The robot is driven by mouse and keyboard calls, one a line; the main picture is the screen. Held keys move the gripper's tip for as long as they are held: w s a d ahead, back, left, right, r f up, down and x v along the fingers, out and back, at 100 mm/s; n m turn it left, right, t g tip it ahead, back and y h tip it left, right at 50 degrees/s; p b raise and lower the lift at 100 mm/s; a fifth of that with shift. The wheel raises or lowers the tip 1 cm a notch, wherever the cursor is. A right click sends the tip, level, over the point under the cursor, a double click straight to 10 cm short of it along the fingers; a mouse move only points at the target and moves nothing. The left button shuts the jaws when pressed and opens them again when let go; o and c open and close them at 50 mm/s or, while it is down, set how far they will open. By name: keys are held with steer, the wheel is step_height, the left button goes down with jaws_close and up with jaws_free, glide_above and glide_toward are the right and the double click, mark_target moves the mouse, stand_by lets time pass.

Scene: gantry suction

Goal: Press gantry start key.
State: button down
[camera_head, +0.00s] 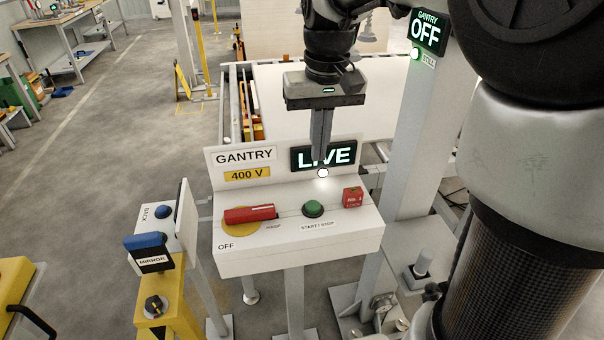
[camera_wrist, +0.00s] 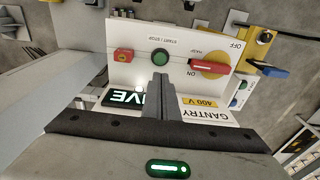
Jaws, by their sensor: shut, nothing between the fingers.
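The gantry control box (camera_head: 300,246) is white, with a raised back panel reading GANTRY, 400 V and a lit LIVE sign (camera_head: 342,156). The green start/stop key (camera_head: 313,208) sits in the middle of its top face; it also shows in the wrist view (camera_wrist: 160,57). My gripper (camera_head: 319,156) is shut and empty, pointing down in front of the LIVE sign, above and behind the green key. In the wrist view my fingertips (camera_wrist: 160,77) appear just below the key. Whether they touch anything cannot be told; no contact with the key shows.
A red rotary handle (camera_head: 250,214) on a yellow disc is left of the key; a red tag block (camera_head: 353,197) is right. A sign (camera_head: 428,32) on a post reads GANTRY OFF, STILL. A blue MIRROR switch (camera_head: 146,242) and a blue BACK button (camera_head: 163,212) stand at left.

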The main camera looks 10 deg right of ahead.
mark_target(314, 207)
steer(key=shift+f, duration=0.1)
steer(key=f, duration=0.4)
steer(key=w+f+b, duration=0.1)
steer(key=f, duration=0.8)
steer(key=shift+w+a+f, duration=0.1)
steer(key=shift+w+f, duration=0.05)
steer(key=shift+f, duration=0.25)
steer(key=shift+f+b, duration=0.8)
steer(key=shift+f, duration=0.05)
steer(key=shift+s+f, duration=0.25)
steer(key=shift+f, duration=0.15)
steer(key=shift+w+r, duration=0.1)
steer(key=shift+r, duration=0.25)
step_height(314, 207, up, 5)
steer(key=p, duration=0.4)
steer(key=shift+w+r, duration=0.1)
steer(key=shift+r, duration=0.05)
step_height(314, 207, up, 9)
steer(key=s, duration=0.1)
